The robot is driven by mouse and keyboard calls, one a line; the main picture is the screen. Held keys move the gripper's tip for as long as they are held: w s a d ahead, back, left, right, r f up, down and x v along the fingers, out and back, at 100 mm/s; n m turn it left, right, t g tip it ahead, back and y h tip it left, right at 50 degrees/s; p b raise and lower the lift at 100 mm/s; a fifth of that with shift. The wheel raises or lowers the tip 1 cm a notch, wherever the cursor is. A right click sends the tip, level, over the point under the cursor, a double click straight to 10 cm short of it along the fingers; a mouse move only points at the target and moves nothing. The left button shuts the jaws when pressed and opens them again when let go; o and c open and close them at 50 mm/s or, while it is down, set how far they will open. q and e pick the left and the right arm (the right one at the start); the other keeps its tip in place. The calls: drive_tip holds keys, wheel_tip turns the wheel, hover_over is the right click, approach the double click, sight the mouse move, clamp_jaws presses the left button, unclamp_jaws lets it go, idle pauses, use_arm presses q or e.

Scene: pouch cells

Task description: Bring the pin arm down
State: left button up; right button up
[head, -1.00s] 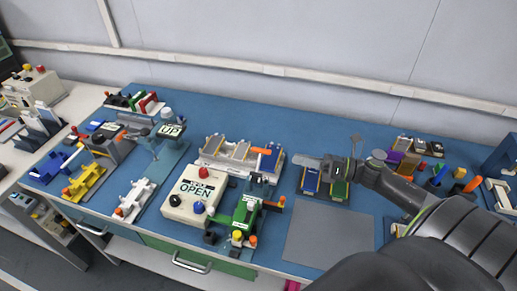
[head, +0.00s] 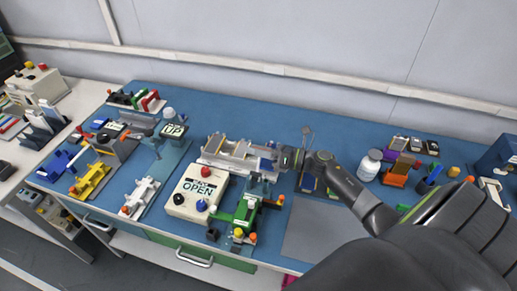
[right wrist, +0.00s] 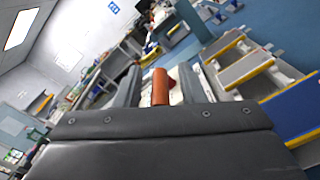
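The orange handle (right wrist: 160,87), which looks like the grip of the pin arm, stands between the two fingers of my right gripper (right wrist: 160,82) in the right wrist view. Gaps show on both sides of it, so the fingers look open around it. In the head view my right gripper (head: 276,159) is above the back of the green fixture (head: 244,212) and hides the handle. The fixture has a second orange knob (head: 281,200) at its right and appears to carry the arm on a dark upright. My left gripper is not in view.
A white box (head: 197,193) with a red button and a display reading OPEN stands left of the fixture. A grey tray with cells (head: 232,151) lies behind. A grey mat (head: 312,232) at right is clear. A white bottle (head: 369,166) stands farther right.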

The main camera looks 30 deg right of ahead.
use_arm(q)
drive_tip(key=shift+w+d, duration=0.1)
use_arm(e)
clamp_jaws()
